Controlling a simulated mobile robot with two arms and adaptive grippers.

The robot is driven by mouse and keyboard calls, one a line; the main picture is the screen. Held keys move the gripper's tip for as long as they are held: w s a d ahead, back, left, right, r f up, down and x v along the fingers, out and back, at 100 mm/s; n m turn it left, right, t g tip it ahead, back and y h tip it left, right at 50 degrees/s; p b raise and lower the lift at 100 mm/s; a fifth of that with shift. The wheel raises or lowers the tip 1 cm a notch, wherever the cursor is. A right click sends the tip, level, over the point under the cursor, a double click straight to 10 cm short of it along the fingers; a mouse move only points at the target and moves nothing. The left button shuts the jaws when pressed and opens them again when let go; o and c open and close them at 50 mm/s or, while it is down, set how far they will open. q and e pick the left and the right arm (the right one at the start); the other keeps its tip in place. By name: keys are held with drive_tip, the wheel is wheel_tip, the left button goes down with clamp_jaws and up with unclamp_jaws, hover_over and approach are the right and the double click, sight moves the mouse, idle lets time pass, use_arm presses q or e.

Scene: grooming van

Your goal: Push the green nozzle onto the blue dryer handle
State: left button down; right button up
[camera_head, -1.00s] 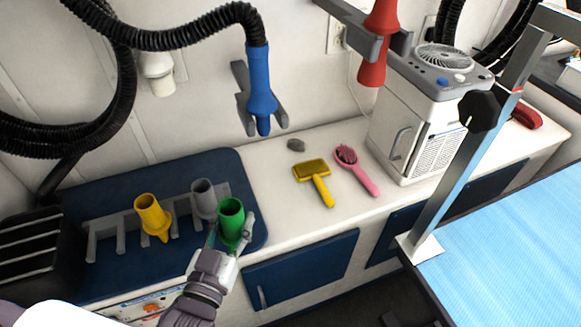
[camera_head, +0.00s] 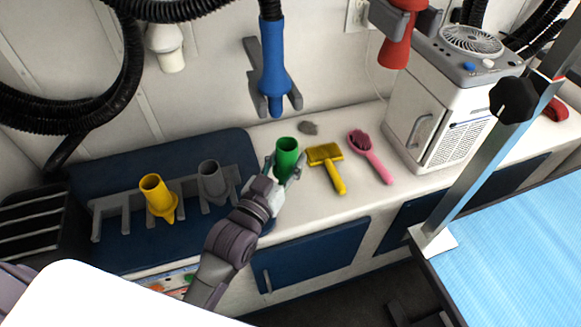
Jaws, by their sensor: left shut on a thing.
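The green nozzle (camera_head: 287,158) is an upright open-topped tube. My left gripper (camera_head: 283,176) is shut on it and holds it over the white counter, beside the blue mat's right edge. The blue dryer handle (camera_head: 273,65) hangs nose down on its black hose in a grey wall holder (camera_head: 295,100). Its tip is above and slightly left of the green nozzle, with a gap between them. The nozzle's lower part is partly hidden by my gripper. My right gripper is not in view.
A grey rack on the dark blue mat (camera_head: 120,170) holds a yellow nozzle (camera_head: 158,195) and a grey nozzle (camera_head: 212,180). A red dryer handle (camera_head: 398,45) hangs near the white cabinet (camera_head: 435,100).

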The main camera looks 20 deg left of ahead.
use_arm(q)
drive_tip(key=shift+w+a, duration=0.25)
drive_tip(key=shift+w, duration=0.15)
drive_tip(key=shift+w+a, duration=0.35)
drive_tip(key=shift+w, duration=0.2)
drive_tip(key=shift+w+a+r, duration=0.1)
drive_tip(key=shift+w+a, duration=0.25)
drive_tip(key=shift+w, duration=0.2)
drive_tip(key=shift+w+a, duration=0.2)
drive_tip(key=shift+w, duration=0.1)
drive_tip(key=shift+w+a, duration=0.4)
drive_tip(key=shift+w, duration=0.1)
drive_tip(key=shift+w+a, duration=0.55)
drive_tip(key=shift+w, duration=0.3)
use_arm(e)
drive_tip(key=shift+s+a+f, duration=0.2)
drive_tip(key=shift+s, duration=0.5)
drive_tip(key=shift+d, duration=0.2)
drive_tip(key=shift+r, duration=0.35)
